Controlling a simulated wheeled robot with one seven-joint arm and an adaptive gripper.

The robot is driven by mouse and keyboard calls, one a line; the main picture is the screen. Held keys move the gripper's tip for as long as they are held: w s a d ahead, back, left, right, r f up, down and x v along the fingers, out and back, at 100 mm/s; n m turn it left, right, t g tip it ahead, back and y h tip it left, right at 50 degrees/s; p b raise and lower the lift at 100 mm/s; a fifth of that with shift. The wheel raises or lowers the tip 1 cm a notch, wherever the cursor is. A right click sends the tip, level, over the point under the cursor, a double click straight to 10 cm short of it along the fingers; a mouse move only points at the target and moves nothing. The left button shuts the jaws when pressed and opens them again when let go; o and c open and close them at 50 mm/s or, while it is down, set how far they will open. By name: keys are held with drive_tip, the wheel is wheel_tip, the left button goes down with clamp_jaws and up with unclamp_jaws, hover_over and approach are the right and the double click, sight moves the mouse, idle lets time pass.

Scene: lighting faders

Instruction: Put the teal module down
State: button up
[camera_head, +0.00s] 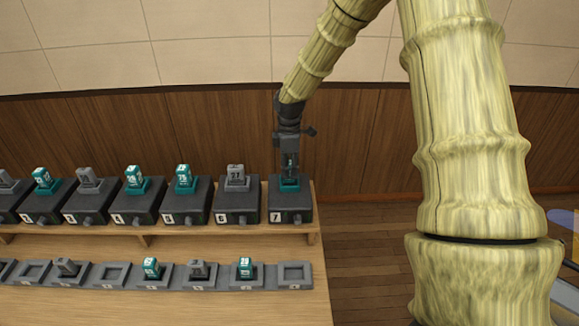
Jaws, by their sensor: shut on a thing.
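The teal module (290,185) is at the black box numbered 7 (290,205), at the right end of the upper shelf. Its wide teal base shows at the top of the box, and it looks upright. I cannot tell whether it is fully seated. My gripper (290,173) points down from above and is shut on the module. The fingers hide the module's upper part.
More black boxes stand left of box 7, with teal or grey modules on top; box 6 (236,204) holds a grey one (236,178). A lower row of grey trays includes an empty one (295,275) at its right end. A wood-panelled wall (200,130) stands behind.

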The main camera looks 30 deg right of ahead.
drive_tip(key=shift+f, duration=0.35)
drive_tip(key=shift+f, duration=0.15)
drive_tip(key=o, duration=1)
wheel_tip(320, 180, up, 12)
drive_tip(key=b, duration=0.3)
drive_tip(key=shift+r+b, duration=0.2)
drive_tip(key=shift+b, duration=0.2)
